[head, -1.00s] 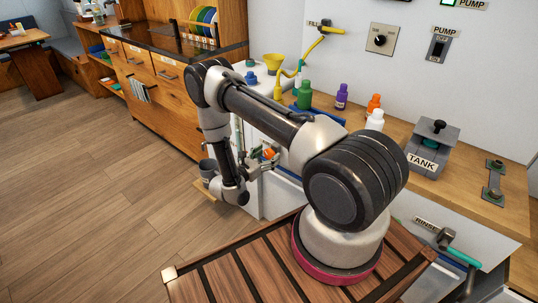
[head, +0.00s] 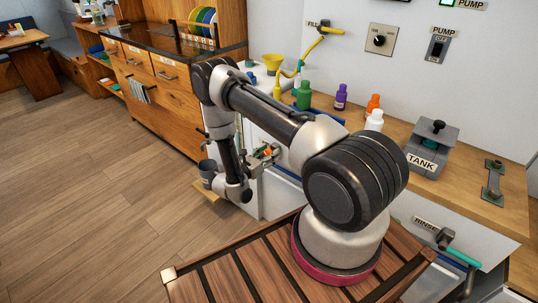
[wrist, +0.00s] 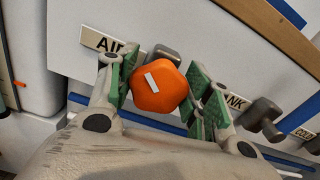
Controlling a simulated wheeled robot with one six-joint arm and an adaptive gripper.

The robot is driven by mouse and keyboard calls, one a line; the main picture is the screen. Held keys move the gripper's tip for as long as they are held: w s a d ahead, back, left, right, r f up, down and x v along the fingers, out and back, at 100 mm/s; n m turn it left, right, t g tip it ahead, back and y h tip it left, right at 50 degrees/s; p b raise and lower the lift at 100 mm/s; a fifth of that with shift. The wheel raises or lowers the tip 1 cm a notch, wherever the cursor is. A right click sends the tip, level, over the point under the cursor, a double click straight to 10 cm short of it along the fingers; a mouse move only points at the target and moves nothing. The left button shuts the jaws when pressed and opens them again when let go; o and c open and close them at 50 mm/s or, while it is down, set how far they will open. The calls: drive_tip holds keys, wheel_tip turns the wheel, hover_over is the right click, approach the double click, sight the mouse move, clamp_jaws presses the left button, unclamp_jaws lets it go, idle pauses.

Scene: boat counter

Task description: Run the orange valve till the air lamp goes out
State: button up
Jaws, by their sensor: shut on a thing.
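I cannot make out an air lamp in either view.
Grey taps (wrist: 264,112) with labels ending "NK" and "COLD" sit right of the valve. A green-lit PUMP indicator (head: 447,3) is on the wall.

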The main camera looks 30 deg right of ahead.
drive_tip(key=shift+n, duration=0.7)
drive_tip(key=o, duration=1)
drive_tip(key=shift+a, duration=0.1)
drive_tip(key=v, duration=1.1)
drive_tip(key=shift+s+a, duration=0.15)
drive_tip(key=shift+a, duration=0.25)
drive_tip(key=shift+o, duration=0.2)
